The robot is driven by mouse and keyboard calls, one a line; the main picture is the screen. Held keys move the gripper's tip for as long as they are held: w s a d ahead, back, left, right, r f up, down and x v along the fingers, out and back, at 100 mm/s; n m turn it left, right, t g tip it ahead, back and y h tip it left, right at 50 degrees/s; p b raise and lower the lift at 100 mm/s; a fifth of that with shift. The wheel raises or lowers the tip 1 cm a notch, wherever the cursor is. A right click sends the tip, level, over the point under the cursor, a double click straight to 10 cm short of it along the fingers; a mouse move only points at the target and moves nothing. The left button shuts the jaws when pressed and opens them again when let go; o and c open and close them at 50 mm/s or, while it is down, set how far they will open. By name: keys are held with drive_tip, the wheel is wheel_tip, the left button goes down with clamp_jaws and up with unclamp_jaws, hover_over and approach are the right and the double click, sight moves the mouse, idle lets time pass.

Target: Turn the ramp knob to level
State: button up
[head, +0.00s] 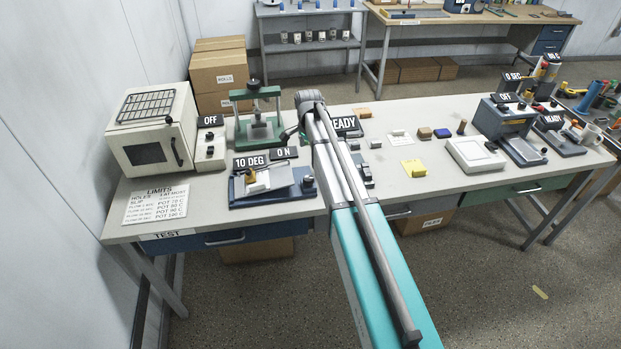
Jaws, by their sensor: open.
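The ramp (270,184) stands near the front edge of the table, left of my arm, in the head view. It has a dark blue base and a light plate that looks tilted. A sign above it reads 10 DEG. A dark round knob (308,182) is at the ramp's right end, close beside my arm in the picture. A small pale and yellow piece (258,181) sits on the plate. My arm reaches up over the table from the bottom right. My gripper cannot be made out; the arm's links appear to hide it.
A green press (258,118) stands behind the ramp. A white oven (150,130) and a small OFF unit (210,150) are to its left. A LIMITS sheet (157,204) lies front left. Small blocks and a yellow pad (414,168) lie right of my arm.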

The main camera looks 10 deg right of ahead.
sight(309, 178)
drive_tip(key=shift+f+b, duration=6.5)
drive_tip(key=shift+f, duration=0.15)
